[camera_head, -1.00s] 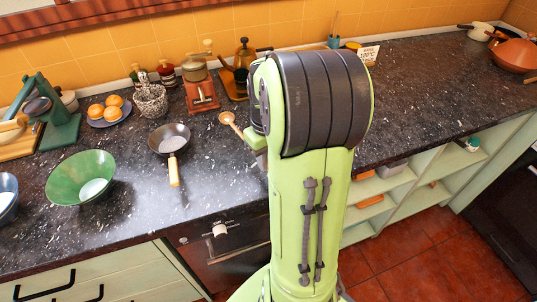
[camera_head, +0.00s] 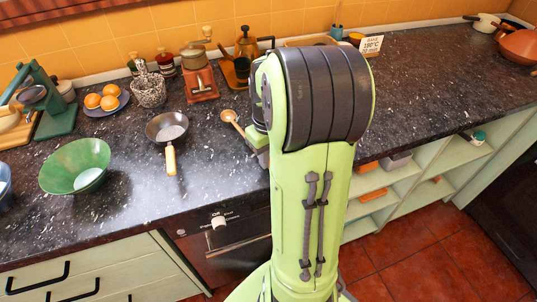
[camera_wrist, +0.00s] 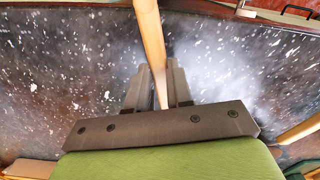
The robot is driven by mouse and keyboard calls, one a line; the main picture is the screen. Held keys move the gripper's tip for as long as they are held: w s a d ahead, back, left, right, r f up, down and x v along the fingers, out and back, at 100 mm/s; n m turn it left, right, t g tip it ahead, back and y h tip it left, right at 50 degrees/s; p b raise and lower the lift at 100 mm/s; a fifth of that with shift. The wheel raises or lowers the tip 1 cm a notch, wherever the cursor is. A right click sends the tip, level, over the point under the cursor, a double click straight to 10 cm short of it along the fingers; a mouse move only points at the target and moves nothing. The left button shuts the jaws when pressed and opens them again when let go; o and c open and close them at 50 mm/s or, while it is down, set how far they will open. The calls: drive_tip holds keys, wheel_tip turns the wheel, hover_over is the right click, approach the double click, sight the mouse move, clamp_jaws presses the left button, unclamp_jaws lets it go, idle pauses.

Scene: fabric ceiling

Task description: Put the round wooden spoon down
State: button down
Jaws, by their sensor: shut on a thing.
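The round wooden spoon (camera_head: 231,118) shows in the head view just left of my arm, its round bowl out over the dark speckled counter. Its handle (camera_wrist: 151,40) runs down the middle of the wrist view. My gripper (camera_wrist: 156,88) is shut on the handle, one finger on each side. In the head view my gripper is mostly hidden behind my green arm. I cannot tell whether the spoon touches the counter (camera_head: 120,215) or hangs a little above it.
A frying pan (camera_head: 167,128) with a wooden handle lies left of the spoon. Further left is a green bowl (camera_head: 66,178). Counter right of my arm is largely clear.

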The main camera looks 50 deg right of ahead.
drive_tip(key=shift+f+b, duration=0.5)
drive_tip(key=shift+f, duration=0.2)
drive_tip(key=shift+c, duration=1.5)
unclamp_jaws()
wheel_tip(320, 180, up, 9)
drive_tip(key=p, duration=0.8)
drive_tip(key=shift+r, duration=0.15)
